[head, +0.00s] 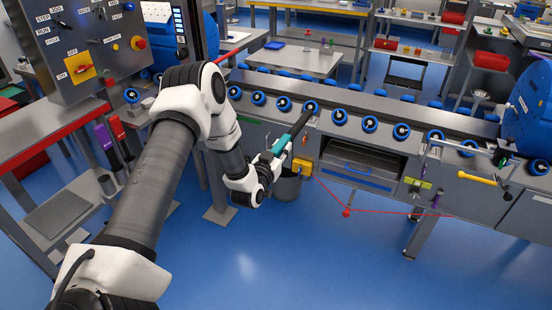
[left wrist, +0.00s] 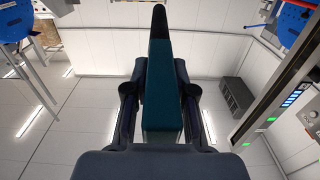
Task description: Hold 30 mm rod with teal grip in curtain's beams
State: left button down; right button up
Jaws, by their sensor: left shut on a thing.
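The rod (head: 299,122) is dark and has a teal grip (head: 281,143). My left gripper (head: 272,156) is shut on the teal grip. The rod slants up and right, its far end in front of the conveyor's near edge in the head view. In the left wrist view the teal grip (left wrist: 162,90) stands between the two dark fingers, with the dark rod (left wrist: 159,22) beyond it. Thin red lines run below the conveyor from near a yellow box (head: 302,166); I cannot tell whether they are the curtain's beams. My right gripper is not in view.
A grey conveyor (head: 350,106) with blue rollers crosses the view behind the rod. A grey bin (head: 287,187) stands on the floor below the gripper. A control panel (head: 88,50) stands at upper left. The blue floor in front is clear.

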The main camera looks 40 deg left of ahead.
aim_at(292, 133)
pick_arm(q)
jog(key=b+x, duration=0.4)
jog(key=x, duration=0.4)
jog(key=shift+f, duration=0.15)
jog(key=shift+w+a, duration=0.1)
jog(key=shift+w, duration=0.5)
jog(key=shift+r, duration=0.2)
dwell(0.4)
jog(key=shift+s, duration=0.25)
jog(key=p+v, duration=0.7)
jog(key=v, duration=1.2)
jog(key=shift+s, duration=0.3)
jog(key=shift+f, duration=0.1)
